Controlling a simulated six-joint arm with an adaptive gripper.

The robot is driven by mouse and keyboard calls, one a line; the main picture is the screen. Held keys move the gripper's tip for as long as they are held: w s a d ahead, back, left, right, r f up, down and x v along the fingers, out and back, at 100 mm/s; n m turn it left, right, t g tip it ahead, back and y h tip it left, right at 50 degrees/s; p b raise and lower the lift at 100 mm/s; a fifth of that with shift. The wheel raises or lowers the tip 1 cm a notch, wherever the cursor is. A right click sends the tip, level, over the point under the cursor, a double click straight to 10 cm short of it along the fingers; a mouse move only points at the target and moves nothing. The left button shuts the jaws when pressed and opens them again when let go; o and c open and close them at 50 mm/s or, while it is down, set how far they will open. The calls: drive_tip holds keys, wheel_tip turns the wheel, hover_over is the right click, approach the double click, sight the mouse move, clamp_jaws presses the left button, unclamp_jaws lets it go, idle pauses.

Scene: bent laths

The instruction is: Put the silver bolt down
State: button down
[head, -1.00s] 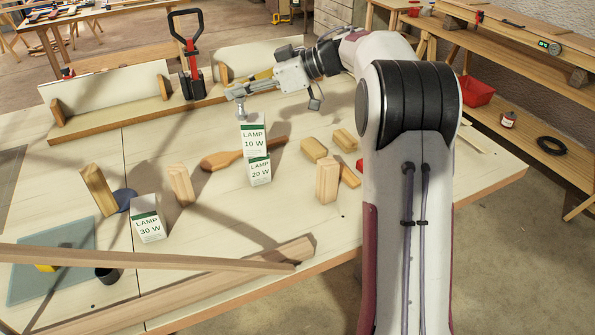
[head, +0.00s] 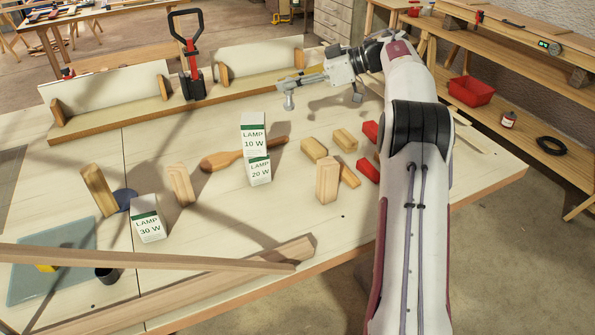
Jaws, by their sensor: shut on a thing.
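My gripper (head: 288,85) is at the back of the workbench, right of the middle, reaching in from the right. It is shut on the silver bolt (head: 288,102), a small grey piece hanging below the fingertips. The bolt looks to be held above the bench top, with bare wood below it; its exact height is hard to tell. The fingers partly hide its upper end.
The LAMP 10 W box (head: 254,134) stands on the LAMP 20 W box (head: 260,170), in front of a wooden paddle (head: 221,160). Wooden blocks (head: 327,180) and red pieces (head: 368,170) lie to the right. A long wooden rack (head: 130,122) lies behind.

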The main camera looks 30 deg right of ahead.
wheel_tip(320, 180, down, 12)
drive_tip(key=d, duration=0.2)
drive_tip(key=shift+d, duration=0.2)
idle(0.7)
wheel_tip(320, 180, down, 6)
idle(0.7)
drive_tip(key=shift+f, duration=0.1)
drive_tip(key=shift+f, duration=1.8)
drive_tip(key=shift+f, duration=0.15)
drive_tip(key=c, duration=2.1)
unclamp_jaws()
drive_tip(key=shift+c, duration=0.2)
